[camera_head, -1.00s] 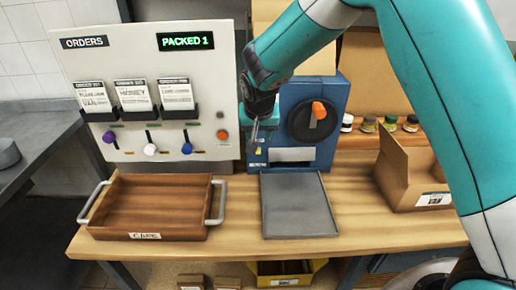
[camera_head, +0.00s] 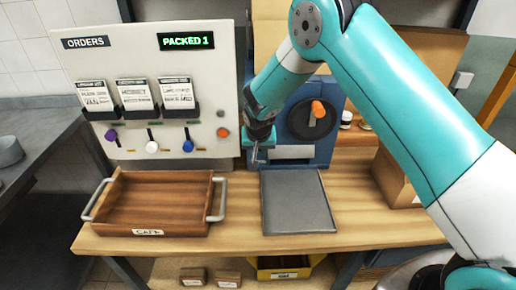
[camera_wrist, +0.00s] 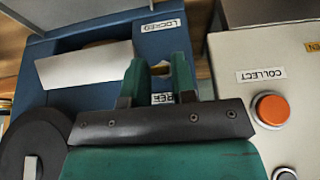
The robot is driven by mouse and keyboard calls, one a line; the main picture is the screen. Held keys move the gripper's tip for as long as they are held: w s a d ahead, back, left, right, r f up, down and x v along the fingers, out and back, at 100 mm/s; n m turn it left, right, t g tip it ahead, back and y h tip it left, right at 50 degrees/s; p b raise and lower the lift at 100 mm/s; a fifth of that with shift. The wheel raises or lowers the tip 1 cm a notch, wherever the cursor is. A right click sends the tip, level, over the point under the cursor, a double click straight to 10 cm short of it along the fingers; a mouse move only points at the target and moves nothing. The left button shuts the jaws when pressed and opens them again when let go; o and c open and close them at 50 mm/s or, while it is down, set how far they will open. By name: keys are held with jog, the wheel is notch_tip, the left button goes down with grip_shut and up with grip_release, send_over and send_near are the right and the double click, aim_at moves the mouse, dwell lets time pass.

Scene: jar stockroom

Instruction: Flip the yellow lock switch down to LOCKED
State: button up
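The yellow switch (camera_wrist: 160,69) shows only as a small yellowish patch between my fingers in the wrist view. It is on the blue machine (camera_head: 322,155), left of its round dial. A LOCKED label (camera_wrist: 161,26) shows upside down beyond my fingertips; a partly covered FREE label (camera_wrist: 161,98) sits between the finger bases. My gripper (camera_head: 258,158) is in front of the machine's lower left in the head view. In the wrist view my gripper (camera_wrist: 160,66) has its two green fingers apart, one each side of the yellow patch. Whether they touch it I cannot tell.
The orders panel (camera_head: 205,70) stands left of the machine, with an orange COLLECT button (camera_wrist: 271,108) close by. A grey tray (camera_head: 296,205) lies below my gripper. A wooden CAFE tray (camera_head: 150,228) is at left. A cardboard box (camera_head: 395,180) is at right, partly behind my arm.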

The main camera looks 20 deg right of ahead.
grip_shut()
jog(key=shift+f+b, duration=0.2)
jog(key=shift+b, duration=0.2)
jog(key=f+t+b, duration=0.1)
jog(key=t+b, duration=0.1)
jog(key=b, duration=0.5)
jog(key=f+t+h+b, duration=0.1)
jog(key=t+b, duration=0.2)
jog(key=b, duration=0.3)
jog(key=f+t+h+b, duration=0.1)
jog(key=t+b, duration=0.2)
jog(key=b, duration=0.4)
jog(key=shift+s+a+f+b, duration=0.15)
jog(key=shift+s+f+b, duration=0.2)
jog(key=shift+s+f, duration=0.05)
jog(key=t+b, duration=0.1)
jog(key=b, duration=0.2)
jog(key=shift+r+t+b, duration=0.15)
jog(key=shift+t+b, duration=0.15)
jog(key=shift+b, duration=0.5)
